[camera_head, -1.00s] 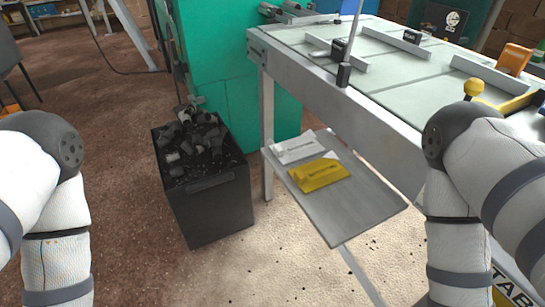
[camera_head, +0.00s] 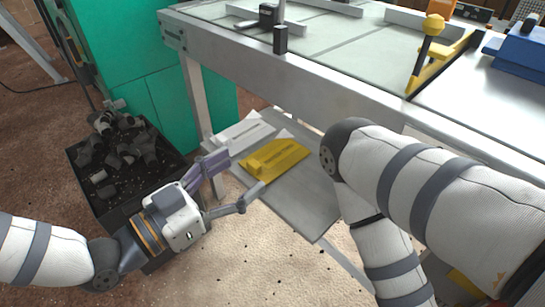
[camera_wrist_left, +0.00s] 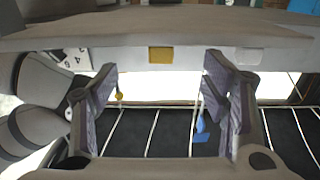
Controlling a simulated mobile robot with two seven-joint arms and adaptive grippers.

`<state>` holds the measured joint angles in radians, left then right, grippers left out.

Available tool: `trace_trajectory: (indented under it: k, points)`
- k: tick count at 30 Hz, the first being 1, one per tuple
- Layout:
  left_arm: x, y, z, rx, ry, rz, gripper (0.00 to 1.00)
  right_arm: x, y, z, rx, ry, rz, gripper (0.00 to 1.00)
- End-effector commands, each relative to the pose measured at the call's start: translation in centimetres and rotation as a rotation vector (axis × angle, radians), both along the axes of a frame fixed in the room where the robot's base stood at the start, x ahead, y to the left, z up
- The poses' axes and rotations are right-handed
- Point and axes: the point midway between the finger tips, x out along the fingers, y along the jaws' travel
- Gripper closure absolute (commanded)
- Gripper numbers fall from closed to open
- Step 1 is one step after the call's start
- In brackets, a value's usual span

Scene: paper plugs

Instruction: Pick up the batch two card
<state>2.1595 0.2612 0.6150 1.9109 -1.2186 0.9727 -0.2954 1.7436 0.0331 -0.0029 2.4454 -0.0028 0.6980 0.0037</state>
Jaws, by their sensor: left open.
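A yellow card (camera_head: 276,158) and a white card (camera_head: 242,133) lie side by side on the grey lower shelf (camera_head: 300,205); their print is too small to read, so I cannot tell which is batch two. My left gripper (camera_head: 243,171) is open and empty at the shelf's near left edge, its fingers pointing towards the yellow card, apart from it as far as I can tell. In the left wrist view, its fingers (camera_wrist_left: 162,85) frame the yellow card (camera_wrist_left: 160,55), with the white card (camera_wrist_left: 249,57) to the right. My right gripper is out of view; only its arm shows.
A black bin (camera_head: 120,195) of dark scrap pieces stands left of the shelf, close to my left arm. The workbench (camera_head: 300,75) overhangs the shelf's far side. A green cabinet (camera_head: 150,80) stands behind.

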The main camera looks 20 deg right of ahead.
Motion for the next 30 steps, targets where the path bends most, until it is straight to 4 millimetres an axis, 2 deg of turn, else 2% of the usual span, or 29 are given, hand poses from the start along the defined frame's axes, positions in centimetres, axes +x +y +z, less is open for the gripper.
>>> trace_trajectory:
  k: [7,15,18,21,30]
  points:
    - [1.6,-4.2,-0.2,0.0,0.002,0.0,0.32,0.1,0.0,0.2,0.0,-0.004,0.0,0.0]
    - [1.9,-4.7,-0.2,0.0,0.003,0.001,0.32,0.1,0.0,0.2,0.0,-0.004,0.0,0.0]
    - [1.8,-4.7,-0.2,0.0,0.003,0.001,0.54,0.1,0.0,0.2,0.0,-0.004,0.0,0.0]
    - [1.8,-4.7,-0.2,0.001,0.004,0.001,0.7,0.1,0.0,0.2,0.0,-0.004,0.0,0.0]
    - [1.8,-4.7,-0.2,0.001,0.004,0.001,0.71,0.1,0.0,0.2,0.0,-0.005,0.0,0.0]
